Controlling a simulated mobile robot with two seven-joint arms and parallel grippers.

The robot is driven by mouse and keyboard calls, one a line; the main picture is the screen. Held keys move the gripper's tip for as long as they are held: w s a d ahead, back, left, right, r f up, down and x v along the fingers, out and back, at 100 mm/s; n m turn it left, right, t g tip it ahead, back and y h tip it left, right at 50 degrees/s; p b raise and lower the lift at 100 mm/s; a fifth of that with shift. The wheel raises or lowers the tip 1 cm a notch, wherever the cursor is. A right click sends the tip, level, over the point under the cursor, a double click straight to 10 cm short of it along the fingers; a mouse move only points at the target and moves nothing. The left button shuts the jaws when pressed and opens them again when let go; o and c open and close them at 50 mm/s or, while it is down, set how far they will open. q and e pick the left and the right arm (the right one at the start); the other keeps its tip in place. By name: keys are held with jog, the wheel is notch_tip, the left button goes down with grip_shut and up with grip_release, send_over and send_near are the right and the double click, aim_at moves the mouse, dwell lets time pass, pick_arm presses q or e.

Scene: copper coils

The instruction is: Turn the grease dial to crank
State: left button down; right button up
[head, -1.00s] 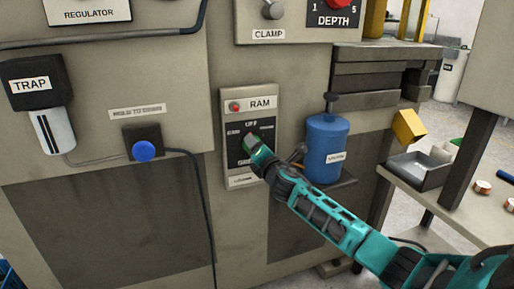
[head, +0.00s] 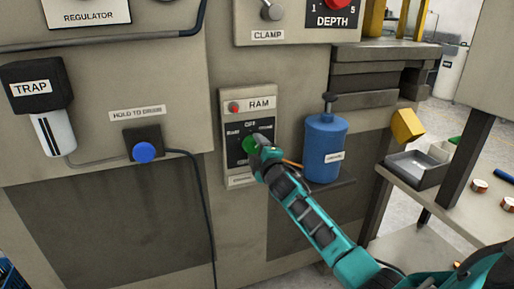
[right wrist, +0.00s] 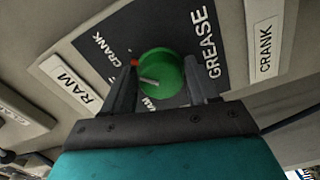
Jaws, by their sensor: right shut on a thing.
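The green dial (head: 250,145) sits on a dark plate (head: 235,158) on the machine's front, with OFF above it in the head view. In the right wrist view, the dial (right wrist: 163,72) shows between my two fingers, with CRANK at upper left, GREASE at right and RAM partly hidden below. A small red mark at the dial's left edge there lies on the side of the partly hidden OFF and CRANK; the exact setting is unclear. My right gripper (head: 259,147) is shut on the dial; it also shows in the wrist view (right wrist: 160,88). My left gripper is out of view.
A blue canister (head: 325,150) stands on a small ledge right of the panel. A blue button (head: 144,152) and a hanging black cable are left. A grey tray (head: 416,169) and copper coils (head: 479,186) lie on the bench at right.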

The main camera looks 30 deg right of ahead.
jog(key=shift+m+p, duration=0.3)
jog(key=shift+m, duration=1.3)
jog(key=o, duration=1)
jog(key=p+v, duration=0.2)
jog(key=v, duration=1.1)
jog(key=shift+f, duration=0.1)
